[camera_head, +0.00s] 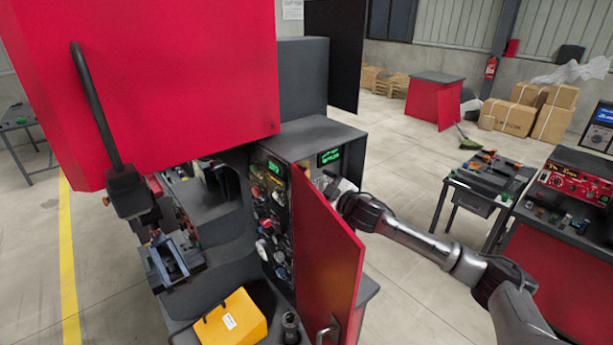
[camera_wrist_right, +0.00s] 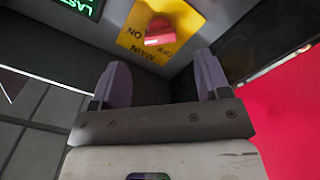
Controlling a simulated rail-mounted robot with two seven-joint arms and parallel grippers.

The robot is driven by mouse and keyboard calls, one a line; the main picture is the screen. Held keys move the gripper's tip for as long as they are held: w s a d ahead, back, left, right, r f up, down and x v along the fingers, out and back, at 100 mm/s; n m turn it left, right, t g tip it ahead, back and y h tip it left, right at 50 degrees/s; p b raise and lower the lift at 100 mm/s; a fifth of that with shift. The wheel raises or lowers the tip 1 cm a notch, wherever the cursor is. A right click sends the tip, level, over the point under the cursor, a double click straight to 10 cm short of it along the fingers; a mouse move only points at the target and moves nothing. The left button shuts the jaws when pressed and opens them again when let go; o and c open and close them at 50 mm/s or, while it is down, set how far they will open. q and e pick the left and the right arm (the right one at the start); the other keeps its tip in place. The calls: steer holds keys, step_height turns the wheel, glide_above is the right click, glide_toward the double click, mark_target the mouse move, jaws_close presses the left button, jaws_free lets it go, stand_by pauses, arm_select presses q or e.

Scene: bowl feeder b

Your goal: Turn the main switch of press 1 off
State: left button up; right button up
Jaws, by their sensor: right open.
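The main switch (camera_wrist_right: 160,33) is a red rotary knob on a yellow plate (camera_wrist_right: 185,20) marked MAIN and ON, upside down at the top of the right wrist view. My right gripper (camera_wrist_right: 161,68) is open, its two purple-grey fingers pointing toward the switch, with the knob beyond the gap between them and apart from both. In the head view my right arm comes in from the right to the grey cabinet of the press (camera_head: 315,137), and the gripper is largely hidden behind the open red door (camera_head: 330,250). My left gripper is not in view.
The red door stands close to my right wrist. A green display (camera_head: 328,157) sits on the cabinet near the switch. A panel of knobs (camera_head: 270,215) and a yellow box (camera_head: 232,318) lie left of the door. Benches with tools (camera_head: 485,178) stand at the right.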

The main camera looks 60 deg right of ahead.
steer(key=p+x, duration=0.1)
steer(key=x, duration=0.6)
steer(key=shift+p, duration=0.3)
steer(key=shift+c, duration=0.2)
steer(key=c, duration=0.9)
